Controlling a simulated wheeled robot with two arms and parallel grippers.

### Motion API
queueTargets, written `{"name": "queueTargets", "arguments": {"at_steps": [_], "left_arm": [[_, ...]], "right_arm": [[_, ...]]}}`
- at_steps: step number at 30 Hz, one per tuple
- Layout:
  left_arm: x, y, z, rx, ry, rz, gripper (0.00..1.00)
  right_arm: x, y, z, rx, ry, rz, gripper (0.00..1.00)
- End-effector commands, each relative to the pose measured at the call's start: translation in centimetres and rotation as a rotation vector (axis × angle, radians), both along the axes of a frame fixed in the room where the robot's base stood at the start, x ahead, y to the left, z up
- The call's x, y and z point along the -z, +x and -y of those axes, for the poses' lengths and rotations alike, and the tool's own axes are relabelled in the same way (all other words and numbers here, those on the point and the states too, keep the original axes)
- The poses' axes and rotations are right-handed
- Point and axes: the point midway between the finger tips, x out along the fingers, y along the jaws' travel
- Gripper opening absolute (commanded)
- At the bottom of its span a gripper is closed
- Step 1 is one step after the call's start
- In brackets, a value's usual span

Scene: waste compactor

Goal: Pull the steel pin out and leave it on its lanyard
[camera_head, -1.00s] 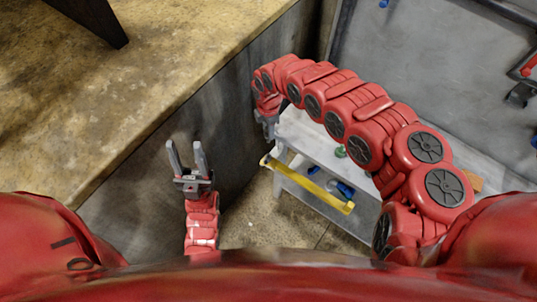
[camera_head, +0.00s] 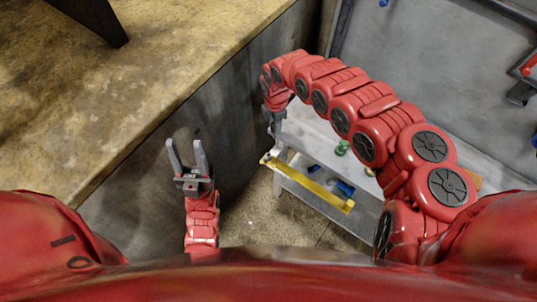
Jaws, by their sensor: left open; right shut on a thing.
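The steel pin and its lanyard cannot be made out in the head view. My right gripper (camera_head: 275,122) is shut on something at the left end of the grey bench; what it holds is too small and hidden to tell. My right arm arches over the bench and hides part of it. My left gripper (camera_head: 188,158) is open and empty, fingers pointing up, in front of the dark wall and well to the left of the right gripper.
A grey bench (camera_head: 310,138) with a yellow front bar (camera_head: 310,183) stands below my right arm. A green item (camera_head: 342,148) and blue items (camera_head: 345,188) are on it. A worn yellowish ledge (camera_head: 130,70) fills the upper left. A grey panel (camera_head: 420,70) stands behind.

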Motion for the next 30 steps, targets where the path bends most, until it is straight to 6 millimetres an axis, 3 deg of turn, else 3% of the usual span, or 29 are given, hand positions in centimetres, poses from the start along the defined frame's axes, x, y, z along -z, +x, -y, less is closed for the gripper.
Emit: {"name": "queueTargets", "arguments": {"at_steps": [30], "left_arm": [[0.9, 0.0, 0.0, 0.0, 0.0, 0.0, 0.48]], "right_arm": [[0.0, 2.0, 4.1, 0.002, 0.001, 0.002, 0.0]]}}
